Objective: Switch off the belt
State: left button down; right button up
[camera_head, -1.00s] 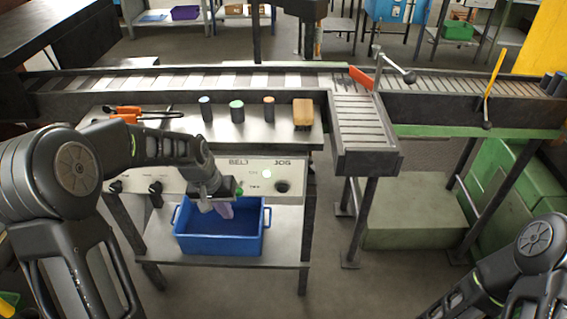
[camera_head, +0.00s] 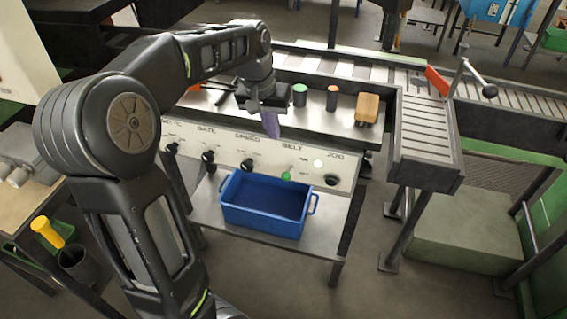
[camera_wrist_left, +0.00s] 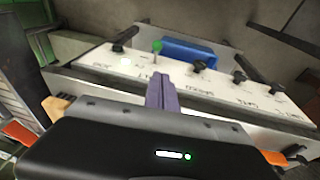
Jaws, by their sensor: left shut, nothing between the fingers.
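The control panel (camera_head: 262,160) below the table edge carries a BELT switch with a green knob (camera_head: 286,176). The knob sits low, beside the lower of two small labels. A pale bright lamp (camera_head: 318,162) is to its right. My left gripper (camera_head: 271,125) is shut and empty, with purple fingers hanging above the panel's upper edge, up and left of the green knob and apart from it. In the left wrist view the shut fingers (camera_wrist_left: 162,92) point towards the panel, and the green knob (camera_wrist_left: 157,46) stands just beyond their tips. My right gripper is out of view.
A blue bin (camera_head: 265,207) stands on the shelf below the panel. Black knobs (camera_head: 208,156) line the panel's left part. Cylinders (camera_head: 333,98) and a tan block (camera_head: 367,108) stand on the table. The roller conveyor (camera_head: 428,130) runs at right.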

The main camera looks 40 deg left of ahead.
pick_arm(q)
jog(key=p, duration=0.1)
send_near(288, 173)
jog(key=f, duration=0.1)
jog(key=w+f, duration=0.1)
jog(key=f, duration=0.1)
jog(key=a+f, duration=0.1)
jog(key=f, duration=0.1)
jog(key=shift+w+a+f, duration=0.15)
jog(key=shift+w, duration=0.2)
jog(key=shift+d+f, duration=0.2)
jog(key=shift+f, duration=0.35)
